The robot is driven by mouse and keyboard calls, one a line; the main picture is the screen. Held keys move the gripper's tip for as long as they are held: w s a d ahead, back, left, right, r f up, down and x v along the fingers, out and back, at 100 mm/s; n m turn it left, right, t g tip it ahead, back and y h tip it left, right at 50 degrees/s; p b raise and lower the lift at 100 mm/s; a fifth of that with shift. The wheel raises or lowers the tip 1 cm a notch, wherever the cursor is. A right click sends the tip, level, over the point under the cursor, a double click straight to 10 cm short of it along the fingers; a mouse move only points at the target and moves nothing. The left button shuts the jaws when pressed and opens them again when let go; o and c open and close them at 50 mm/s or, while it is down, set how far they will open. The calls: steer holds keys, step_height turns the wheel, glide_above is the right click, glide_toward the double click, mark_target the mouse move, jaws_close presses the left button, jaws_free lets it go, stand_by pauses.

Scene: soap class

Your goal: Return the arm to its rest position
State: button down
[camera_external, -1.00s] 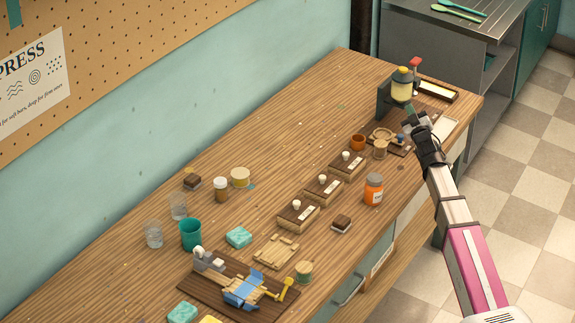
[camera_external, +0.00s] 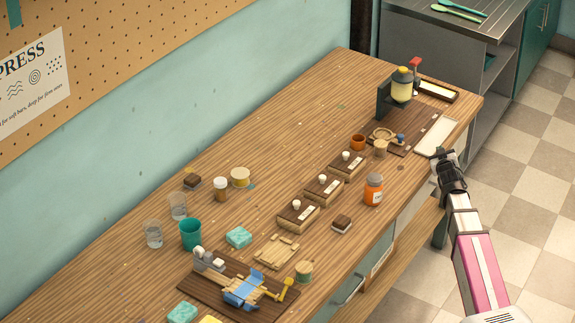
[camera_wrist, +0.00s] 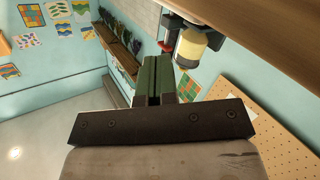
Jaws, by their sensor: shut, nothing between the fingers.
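My gripper (camera_external: 446,155) is at the right edge of the wooden table (camera_external: 300,120), just off its front side, with my arm reaching up from the lower right. In the wrist view my gripper's fingers (camera_wrist: 154,82) are together, with nothing between them. The table's edge (camera_wrist: 270,30) shows at the top right of the wrist view. A yellow-bodied dispenser (camera_external: 402,85) stands at the table's far end, and it also shows in the wrist view (camera_wrist: 193,48). My gripper is apart from it.
A brown board (camera_external: 420,130) with a wooden ring and a pale strip (camera_external: 436,137) lie near my gripper. An orange jar (camera_external: 373,190) stands by the front edge. Several blocks, cups and soaps cover the middle and near table. The floor to the right is open.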

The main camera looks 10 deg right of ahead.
steer(key=s+a+f+m+g, duration=0.1)
steer(key=s+a+f+g, duration=0.25)
steer(key=s+f, duration=0.5)
steer(key=s+a+f+m+g, duration=0.2)
steer(key=s+f+g, duration=0.3)
steer(key=f, duration=0.6)
steer(key=s+a+f+g+y, duration=0.1)
steer(key=s+a+f+g, duration=0.1)
steer(key=s, duration=0.4)
steer(key=s+a+f+g+y, duration=0.1)
steer(key=s+a+f+g, duration=0.2)
steer(key=s, duration=0.4)
steer(key=s+a+f+n+g+y, duration=0.1)
steer(key=s+a+f+g, duration=0.2)
steer(key=s+a+f, duration=0.1)
steer(key=shift+s+a+f, duration=0.15)
steer(key=shift+s+f, duration=0.6)
steer(key=shift+s, duration=0.4)
